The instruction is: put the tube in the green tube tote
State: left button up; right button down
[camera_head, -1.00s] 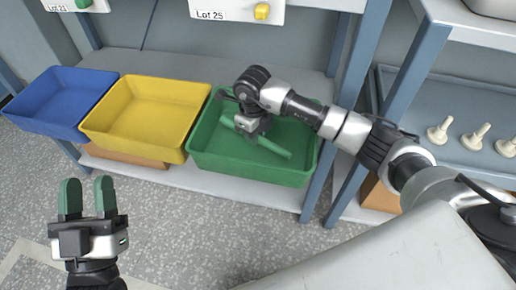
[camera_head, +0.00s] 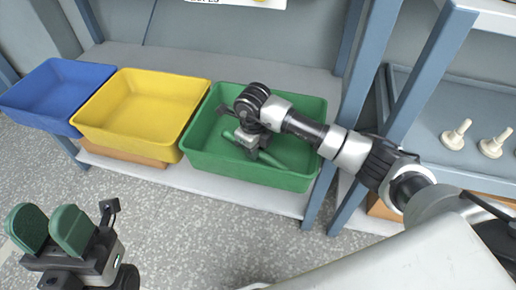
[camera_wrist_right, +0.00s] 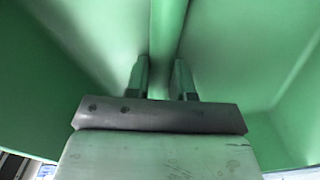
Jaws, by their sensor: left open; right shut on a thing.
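The green tube tote (camera_head: 240,172) stands at the right end of a row of totes on a low shelf. The green tube (camera_head: 279,158) is inside the tote's walls, low and slanting; part of it is hidden behind my right gripper (camera_head: 254,149). My right gripper reaches down into the tote and is shut on the tube. In the right wrist view the tube (camera_wrist_right: 168,40) runs between the two fingers (camera_wrist_right: 165,80), with the tote's green walls (camera_wrist_right: 60,75) around. I cannot tell whether the tube touches the floor. My left gripper (camera_head: 47,230) is open and empty at the lower left.
A yellow tote (camera_head: 125,142) and a blue tote (camera_head: 40,115) stand left of the green one. A blue shelf post (camera_head: 345,110) rises close to the green tote's right side. Pale pegs (camera_head: 455,134) stand on a shelf at the right.

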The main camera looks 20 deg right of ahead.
jog(key=shift+s+a+r, duration=0.1)
jog(key=shift+r, duration=0.05)
jog(key=c, duration=1)
grip_release()
jog(key=shift+o, duration=0.2)
